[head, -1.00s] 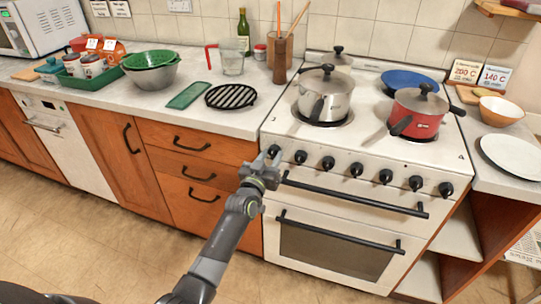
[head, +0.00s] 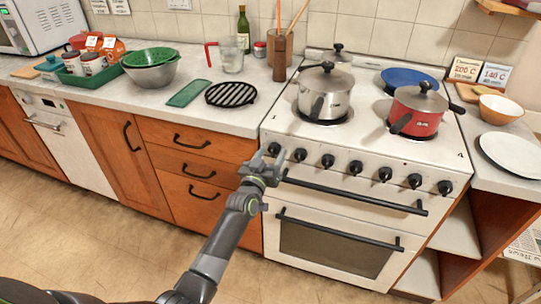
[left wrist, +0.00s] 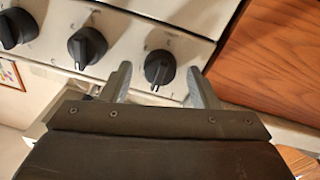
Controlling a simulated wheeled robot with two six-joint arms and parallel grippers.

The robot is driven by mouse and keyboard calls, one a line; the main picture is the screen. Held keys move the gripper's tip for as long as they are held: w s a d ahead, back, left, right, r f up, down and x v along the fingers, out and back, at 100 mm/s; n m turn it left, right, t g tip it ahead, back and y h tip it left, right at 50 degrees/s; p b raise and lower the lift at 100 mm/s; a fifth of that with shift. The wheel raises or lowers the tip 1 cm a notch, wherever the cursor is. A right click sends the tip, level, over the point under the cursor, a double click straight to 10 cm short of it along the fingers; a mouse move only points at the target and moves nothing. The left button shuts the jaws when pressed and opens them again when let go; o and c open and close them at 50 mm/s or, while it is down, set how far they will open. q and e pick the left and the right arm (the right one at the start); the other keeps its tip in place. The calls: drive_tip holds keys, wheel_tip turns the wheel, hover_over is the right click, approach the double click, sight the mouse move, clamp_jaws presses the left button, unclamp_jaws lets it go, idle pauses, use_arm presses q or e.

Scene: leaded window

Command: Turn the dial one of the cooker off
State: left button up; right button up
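The white cooker (head: 330,192) has a row of several black dials along its front. The leftmost dial (head: 274,149) is at the cooker's left front corner. My left gripper (head: 263,162) is at this dial. In the left wrist view the dial (left wrist: 159,67) shows between the fingertips of my left gripper (left wrist: 159,74). The fingers are open, one on each side of the dial, with a visible gap to it on both sides. Two more dials (left wrist: 87,46) show to the left in that view. My right gripper is not in view.
A steel pot (head: 325,93) and a red pot (head: 417,110) stand on the hob. A black oven handle (head: 350,193) runs just below the dials. Wooden drawers (head: 195,165) lie left of the cooker. The floor in front is clear.

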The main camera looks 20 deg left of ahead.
use_arm(q)
drive_tip(key=shift+s+f, duration=0.1)
drive_tip(key=shift+s, duration=0.45)
drive_tip(key=s+a+f+b, duration=0.1)
drive_tip(key=s+b, duration=0.4)
drive_tip(key=s, duration=1.1)
drive_tip(key=shift+a, duration=0.2)
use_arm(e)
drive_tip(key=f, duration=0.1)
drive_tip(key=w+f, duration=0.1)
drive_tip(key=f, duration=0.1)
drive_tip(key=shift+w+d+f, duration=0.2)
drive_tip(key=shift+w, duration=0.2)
use_arm(q)
drive_tip(key=shift+s+f, duration=0.1)
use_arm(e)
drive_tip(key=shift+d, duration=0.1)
